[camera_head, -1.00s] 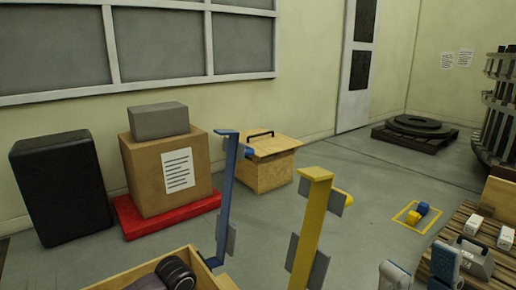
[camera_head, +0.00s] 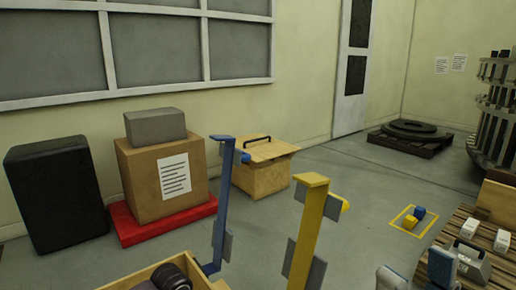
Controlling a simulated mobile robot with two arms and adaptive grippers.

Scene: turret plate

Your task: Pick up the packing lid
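The packing lid appears to be the wooden lid (camera_head: 270,151) with a black bar handle, lying on top of a wooden crate (camera_head: 262,180) on the floor near the back wall. It looks slightly askew on the crate. A blue post partly hides its left side. The two grey fingers of my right gripper (camera_head: 416,275) show at the lower right, apart, with nothing seen between them. They are well to the right of the lid and much nearer to me, beside a slatted wooden surface. My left gripper is not in view.
A blue post (camera_head: 222,205) and a yellow post (camera_head: 308,225) stand between me and the crate. A cardboard box (camera_head: 143,180) on a red base and a black case (camera_head: 57,195) stand left. An open wooden bin (camera_head: 137,284) is at bottom.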

